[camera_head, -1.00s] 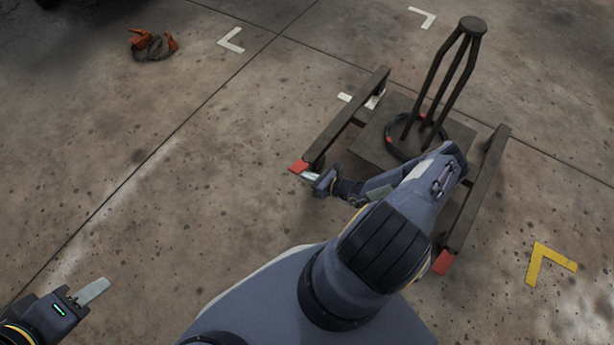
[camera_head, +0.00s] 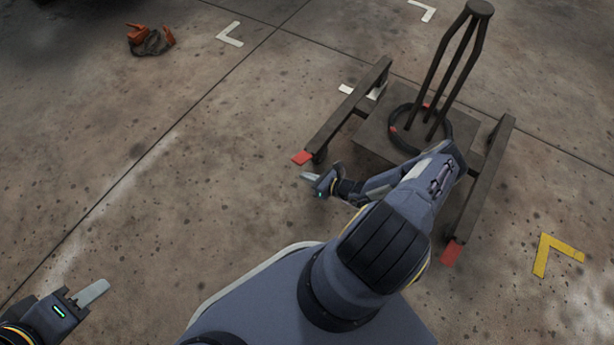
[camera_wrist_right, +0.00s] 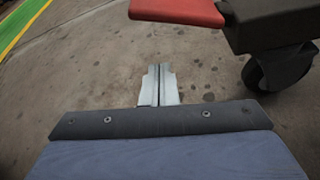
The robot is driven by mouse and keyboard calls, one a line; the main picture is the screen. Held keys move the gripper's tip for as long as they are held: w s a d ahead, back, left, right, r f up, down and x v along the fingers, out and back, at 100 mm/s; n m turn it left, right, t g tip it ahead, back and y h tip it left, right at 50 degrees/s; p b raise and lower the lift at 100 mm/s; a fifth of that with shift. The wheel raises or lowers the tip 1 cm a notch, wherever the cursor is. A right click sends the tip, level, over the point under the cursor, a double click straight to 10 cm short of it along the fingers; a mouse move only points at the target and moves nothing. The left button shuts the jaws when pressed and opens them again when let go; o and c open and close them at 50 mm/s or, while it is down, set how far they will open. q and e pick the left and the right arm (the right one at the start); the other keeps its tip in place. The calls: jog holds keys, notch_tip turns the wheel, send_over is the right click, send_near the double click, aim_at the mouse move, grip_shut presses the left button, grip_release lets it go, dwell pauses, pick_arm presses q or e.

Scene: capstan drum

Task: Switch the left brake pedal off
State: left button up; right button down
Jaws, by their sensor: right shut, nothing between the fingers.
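The left brake pedal (camera_head: 302,157) is a small red plate at the near end of the left beam of the dark wheeled capstan frame (camera_head: 346,112). It also shows as a red bar at the top of the right wrist view (camera_wrist_right: 180,10). My right gripper (camera_head: 310,177) is shut and empty, just on the near side of this pedal, with a small gap between them. Its closed fingertips (camera_wrist_right: 160,84) point toward the pedal over bare floor. My left gripper (camera_head: 93,291) looks shut, low at the left, far from the frame.
The right red pedal (camera_head: 452,252) is on the right beam. A caster wheel (camera_wrist_right: 282,70) sits under the left beam. A black ring (camera_head: 440,138) surrounds the capstan post. An orange-and-grey item (camera_head: 150,41) lies at the far left.

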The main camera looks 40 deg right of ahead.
jog(key=p+v, duration=0.3)
jog(key=v, duration=0.7)
jog(key=shift+w+d, duration=0.15)
jog(key=shift+d, duration=0.25)
jog(key=shift+r, duration=0.1)
jog(key=w+a+r+n+g+y, duration=0.25)
jog(key=r+n, duration=0.45)
jog(key=r, duration=0.4)
jog(key=w+a+r+n+g+y, duration=0.15)
jog(key=w+r+n+g, duration=0.25)
jog(key=r+n, duration=0.5)
jog(key=s+a+r+n+g+h, duration=0.1)
jog(key=s+a+r+n+g, duration=0.15)
jog(key=r, duration=0.65)
jog(key=s+a+r+n+g+h, duration=0.1)
jog(key=a+r+n, duration=0.3)
jog(key=r, duration=0.6)
jog(key=s+a+r+n+t+h, duration=0.1)
jog(key=s+a+r+n+h, duration=0.15)
jog(key=s+r+n, duration=0.35)
jog(key=s+a+r+n+t+h, duration=0.2)
jog(key=s+a+r+n, duration=0.2)
jog(key=s, duration=0.5)
notch_tip(320, 180, up, 34)
jog(key=p, duration=3.4)
